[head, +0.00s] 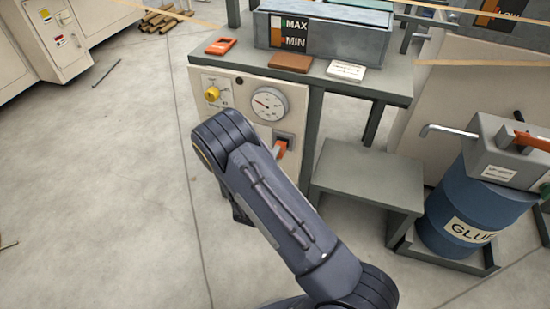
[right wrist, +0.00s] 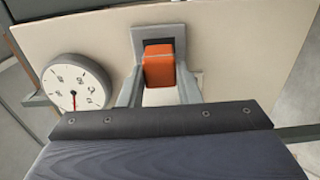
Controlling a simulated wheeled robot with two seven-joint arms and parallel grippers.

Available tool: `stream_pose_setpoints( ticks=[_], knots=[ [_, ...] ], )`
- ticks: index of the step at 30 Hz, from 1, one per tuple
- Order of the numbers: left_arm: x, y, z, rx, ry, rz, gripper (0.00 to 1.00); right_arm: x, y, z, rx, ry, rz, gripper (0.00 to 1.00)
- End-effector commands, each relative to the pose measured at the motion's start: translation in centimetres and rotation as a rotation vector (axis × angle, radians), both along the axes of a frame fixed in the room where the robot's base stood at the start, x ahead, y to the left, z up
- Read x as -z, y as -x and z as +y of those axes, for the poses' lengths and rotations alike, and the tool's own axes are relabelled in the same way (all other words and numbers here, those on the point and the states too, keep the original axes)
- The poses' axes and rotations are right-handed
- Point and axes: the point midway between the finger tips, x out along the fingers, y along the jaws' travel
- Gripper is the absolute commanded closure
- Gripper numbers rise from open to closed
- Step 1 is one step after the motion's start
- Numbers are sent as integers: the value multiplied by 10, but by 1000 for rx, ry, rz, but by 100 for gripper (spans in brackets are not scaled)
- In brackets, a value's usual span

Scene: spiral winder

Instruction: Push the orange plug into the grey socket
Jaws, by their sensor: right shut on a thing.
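The orange plug (right wrist: 159,66) is between the two grey fingers of my right gripper (right wrist: 158,82), which is shut on it. In the right wrist view its far end lies in front of or within the dark opening of the grey socket (right wrist: 160,32); I cannot tell how deep it sits. In the head view the plug (head: 279,149) shows as a small orange patch at the lower part of the socket (head: 286,138) on the cream panel. My right arm hides most of the gripper there. My left gripper is not in view.
A round gauge (head: 268,103) and a yellow knob (head: 212,94) are on the same panel. Above is a grey shelf (head: 385,88) with a grey tank. A low grey step (head: 370,178) and a blue glue drum (head: 475,210) stand at the right. The floor at the left is mostly clear.

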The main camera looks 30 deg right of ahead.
Motion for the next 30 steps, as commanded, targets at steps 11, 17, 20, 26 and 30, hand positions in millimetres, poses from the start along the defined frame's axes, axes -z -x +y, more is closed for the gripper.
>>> stream_pose_setpoints(
  ticks=[11,17,20,26,30],
  knots=[
    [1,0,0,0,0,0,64,0,0,0,0,1,-1,90],
    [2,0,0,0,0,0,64,0,-2,-2,0,0,-1,90],
    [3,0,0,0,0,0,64,0,-3,-4,0,0,-1,90],
    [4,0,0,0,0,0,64,0,-6,-7,1,0,-1,90],
    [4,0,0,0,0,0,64,0,-7,-8,1,-1,-1,62]
  ],
)
